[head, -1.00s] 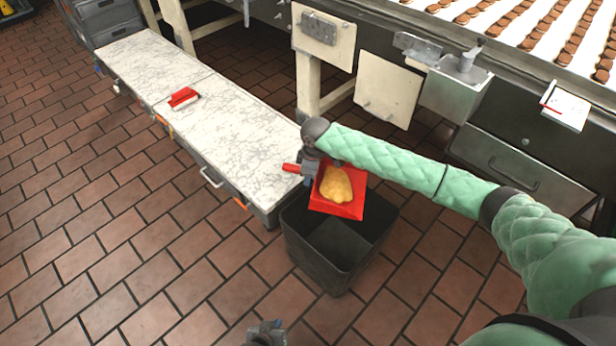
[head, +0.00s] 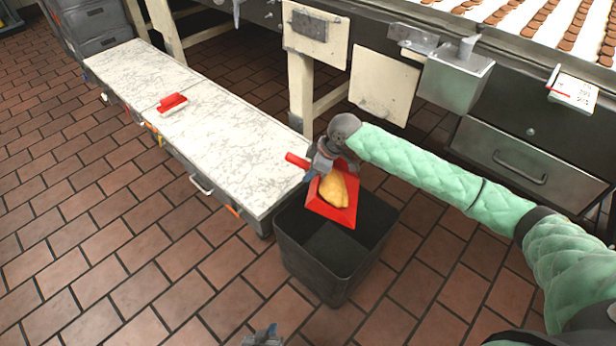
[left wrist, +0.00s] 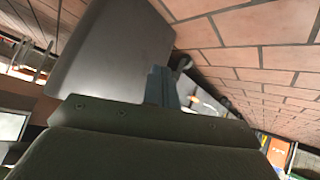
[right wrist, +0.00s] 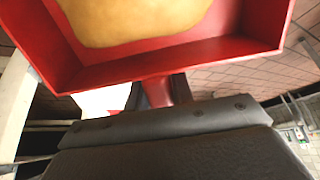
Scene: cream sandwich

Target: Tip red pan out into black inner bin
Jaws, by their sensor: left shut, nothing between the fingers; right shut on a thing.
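The red pan (head: 345,215) hangs over the black bin (head: 308,258) in the head view, tilted, with a yellow-brown mass (head: 334,190) still in it. My right gripper (head: 318,168) is shut on the pan's red handle, whose end sticks out to the left. In the right wrist view the red pan (right wrist: 170,62) fills the top, with the mass (right wrist: 135,20) in it. The bin looks empty inside where it shows. My left gripper (head: 264,338) is at the bottom edge of the head view, shut and empty, below and apart from the bin.
A long low cabinet (head: 235,150) with a marbled white top runs left of the bin. A conveyor machine with rows of brown biscuits (head: 530,20) stands at the top right. The tiled floor (head: 130,250) is clear at left.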

